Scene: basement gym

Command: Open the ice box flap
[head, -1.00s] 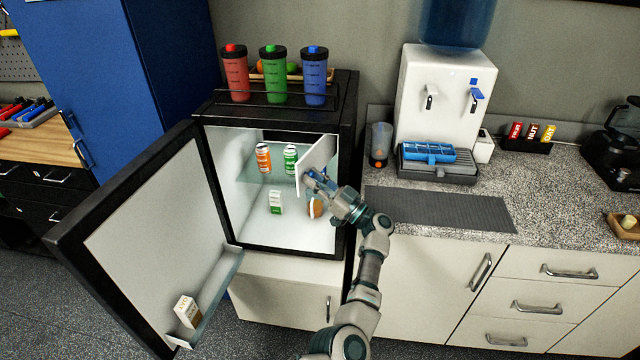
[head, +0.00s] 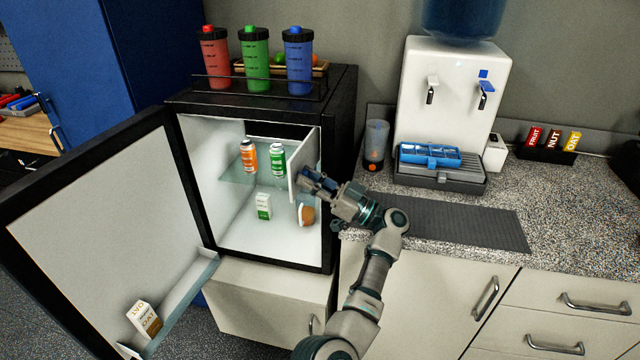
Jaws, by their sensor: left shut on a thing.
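The ice box flap (head: 306,152) is a white panel at the upper right inside the open mini fridge (head: 344,125). It stands swung outward, seen at a steep angle, and a dark gap shows to its left under the fridge top. My left gripper (head: 312,181) is shut on the flap near its lower front edge. The fingertips are small and partly hidden against the panel. My right gripper is not in view.
The fridge door (head: 100,215) stands wide open on the left, with a carton (head: 144,318) in its shelf. Bottles (head: 256,62) stand on top. A water dispenser (head: 445,105) is right.

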